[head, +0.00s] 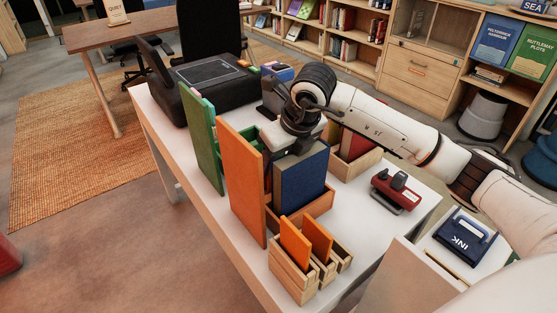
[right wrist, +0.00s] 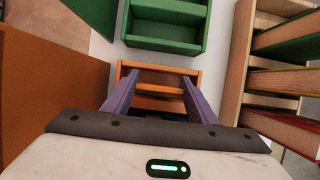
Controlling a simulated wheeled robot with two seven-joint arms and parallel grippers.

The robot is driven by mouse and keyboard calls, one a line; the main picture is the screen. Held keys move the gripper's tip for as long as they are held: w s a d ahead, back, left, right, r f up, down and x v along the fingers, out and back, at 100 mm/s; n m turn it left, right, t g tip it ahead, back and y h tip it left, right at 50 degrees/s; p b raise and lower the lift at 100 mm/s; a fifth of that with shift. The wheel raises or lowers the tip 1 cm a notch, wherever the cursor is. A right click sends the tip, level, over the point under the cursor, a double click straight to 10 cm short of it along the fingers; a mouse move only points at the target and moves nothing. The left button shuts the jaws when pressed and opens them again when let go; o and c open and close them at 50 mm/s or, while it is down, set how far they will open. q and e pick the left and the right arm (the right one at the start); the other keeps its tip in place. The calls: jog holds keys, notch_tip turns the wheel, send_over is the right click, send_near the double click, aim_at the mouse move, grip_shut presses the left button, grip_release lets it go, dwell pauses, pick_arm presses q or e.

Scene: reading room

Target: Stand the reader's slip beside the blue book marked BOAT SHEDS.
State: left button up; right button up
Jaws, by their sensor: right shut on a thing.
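A blue book (head: 300,178) stands upright at the orange tray (head: 318,206); no title on it is legible from here. My right gripper (head: 300,146) is right above it, shut on its upper edge. In the right wrist view the two fingers of my right gripper (right wrist: 158,100) point down at the orange tray (right wrist: 190,76), and little of the book shows. Two orange slips (head: 295,244) stand in a small wooden slip box (head: 292,279) at the table's near end; I cannot read any writing on them. My left gripper is out of view.
A tall orange panel (head: 245,185) and a green panel (head: 202,140) stand left of the book. A green tray (right wrist: 165,40) lies beyond the orange one. A wooden book box (head: 360,160), a red stamp-like device (head: 397,190) and an ink pad (head: 464,237) are to the right.

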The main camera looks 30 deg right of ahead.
jog(key=o, duration=1.1)
jog(key=shift+r, duration=0.1)
jog(key=v, duration=1)
jog(key=shift+s, duration=0.1)
